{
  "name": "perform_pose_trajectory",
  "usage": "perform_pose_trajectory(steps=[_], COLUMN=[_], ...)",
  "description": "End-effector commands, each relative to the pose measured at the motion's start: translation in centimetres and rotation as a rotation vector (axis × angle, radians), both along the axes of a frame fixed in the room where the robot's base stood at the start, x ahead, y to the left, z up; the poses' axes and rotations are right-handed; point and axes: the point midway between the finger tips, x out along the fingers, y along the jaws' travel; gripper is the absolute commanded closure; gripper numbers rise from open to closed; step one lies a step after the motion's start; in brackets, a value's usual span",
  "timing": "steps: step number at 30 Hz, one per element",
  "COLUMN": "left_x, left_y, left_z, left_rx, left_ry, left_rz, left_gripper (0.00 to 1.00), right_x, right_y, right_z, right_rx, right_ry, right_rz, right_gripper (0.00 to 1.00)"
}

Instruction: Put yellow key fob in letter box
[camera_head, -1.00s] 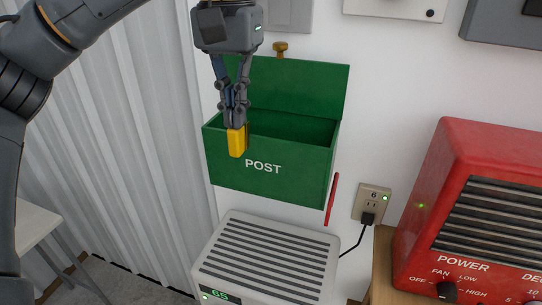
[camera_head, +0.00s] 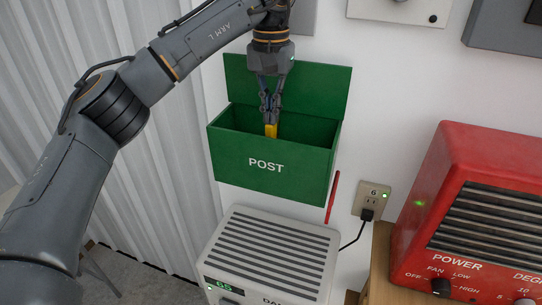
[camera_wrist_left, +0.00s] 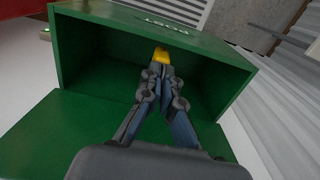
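The green letter box (camera_head: 235,160), marked POST, hangs on the white wall with its lid (camera_head: 325,92) raised. My left gripper (camera_head: 270,122) points down over the box's open top. It is shut on the yellow key fob (camera_head: 271,131), whose lower part is hidden behind the box's front wall. In the left wrist view the fob (camera_wrist_left: 161,56) sits between the fingertips (camera_wrist_left: 160,72), within the outline of the box opening (camera_wrist_left: 90,68). The box interior looks empty otherwise. My right gripper is not in view.
A white dehumidifier-like unit (camera_head: 270,250) stands below the box. A red heater (camera_head: 480,210) stands on a wooden surface (camera_head: 380,265) at the right. A wall outlet (camera_head: 371,200) with a plug and a red stick (camera_head: 332,198) are beside the box.

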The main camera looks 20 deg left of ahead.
Motion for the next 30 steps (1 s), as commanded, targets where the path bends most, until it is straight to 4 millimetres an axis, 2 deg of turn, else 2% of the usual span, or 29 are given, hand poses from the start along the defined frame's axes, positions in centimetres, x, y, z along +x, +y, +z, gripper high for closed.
perform_pose_trajectory(steps=[3,9,17,24,30], left_x=[-0.1,-0.1,-0.1,-0.1,0.0], left_y=[0.0,0.0,0.0,0.0,0.0], left_z=[-3.3,-6.6,-8.6,-11.6,-11.7], left_rx=[-0.001,0.001,0.001,0.0,0.0], left_ry=[0.006,0.003,0.002,0.001,0.0], left_rz=[-0.002,0.001,0.0,0.0,0.0], left_gripper=[1.0,1.0,1.0,1.0,1.0], right_x=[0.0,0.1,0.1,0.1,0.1], right_y=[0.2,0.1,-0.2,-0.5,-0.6], right_z=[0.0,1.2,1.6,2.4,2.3], right_rx=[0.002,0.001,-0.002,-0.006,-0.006], right_ry=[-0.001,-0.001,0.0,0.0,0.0], right_rz=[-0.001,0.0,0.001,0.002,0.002], right_gripper=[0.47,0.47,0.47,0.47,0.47])
